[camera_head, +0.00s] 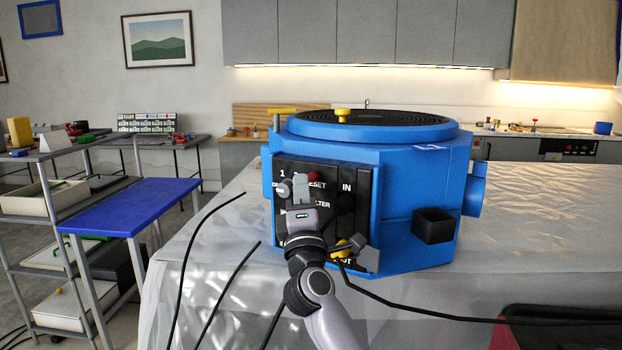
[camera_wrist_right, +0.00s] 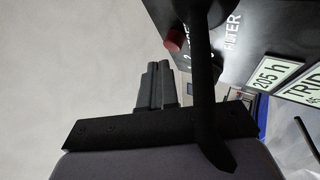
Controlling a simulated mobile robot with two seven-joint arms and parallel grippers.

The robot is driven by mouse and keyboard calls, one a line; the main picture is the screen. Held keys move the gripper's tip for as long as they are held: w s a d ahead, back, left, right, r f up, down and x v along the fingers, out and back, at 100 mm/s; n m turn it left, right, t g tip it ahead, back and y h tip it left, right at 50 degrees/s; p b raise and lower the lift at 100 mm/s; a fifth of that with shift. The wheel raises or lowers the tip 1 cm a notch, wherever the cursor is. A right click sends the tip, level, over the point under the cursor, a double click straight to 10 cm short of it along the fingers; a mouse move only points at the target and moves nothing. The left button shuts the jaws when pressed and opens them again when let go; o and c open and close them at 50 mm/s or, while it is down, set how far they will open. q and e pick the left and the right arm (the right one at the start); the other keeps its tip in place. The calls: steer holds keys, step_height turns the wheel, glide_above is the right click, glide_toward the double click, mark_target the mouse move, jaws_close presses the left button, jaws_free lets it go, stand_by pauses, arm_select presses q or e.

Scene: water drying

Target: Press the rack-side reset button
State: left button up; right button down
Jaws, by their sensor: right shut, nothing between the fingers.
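The red reset button (camera_head: 314,176) sits on the black control panel (camera_head: 355,215) on the front of a blue machine (camera_head: 420,180). White RESET lettering lies beside it, partly hidden. My right gripper (camera_head: 303,183) is in front of the panel, close to the button's left and lower side. In the right wrist view its fingers (camera_wrist_right: 157,68) are together and empty, and the red button (camera_wrist_right: 174,40) shows just beyond their tips. A gap seems to show between tips and button; I cannot tell its depth. My left gripper is not in view.
A yellow knob (camera_head: 341,248) and a grey lever stand low on the panel near my right wrist. Black cables cross the covered table (camera_head: 210,275). A dark bar crosses the right wrist view (camera_wrist_right: 203,80).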

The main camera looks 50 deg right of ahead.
stand_by(0.4)
steer(key=shift+w+d, duration=0.1)
steer(key=shift+d, duration=0.3)
steer(key=shift+w+d, duration=0.1)
steer(key=shift+d, duration=0.4)
stand_by(0.6)
steer(key=shift+b, duration=0.3)
steer(key=shift+s+a, duration=0.25)
steer(key=shift+a, duration=0.65)
steer(key=shift+s+a+b, duration=0.1)
steer(key=shift+s+a, duration=0.1)
steer(key=shift+a, duration=0.6)
steer(key=shift+s+a+b, duration=0.15)
steer(key=shift+a, duration=0.7)
steer(key=shift+s+a+b, duration=0.1)
steer(key=shift+s+a, duration=0.1)
steer(key=shift+a, duration=0.6)
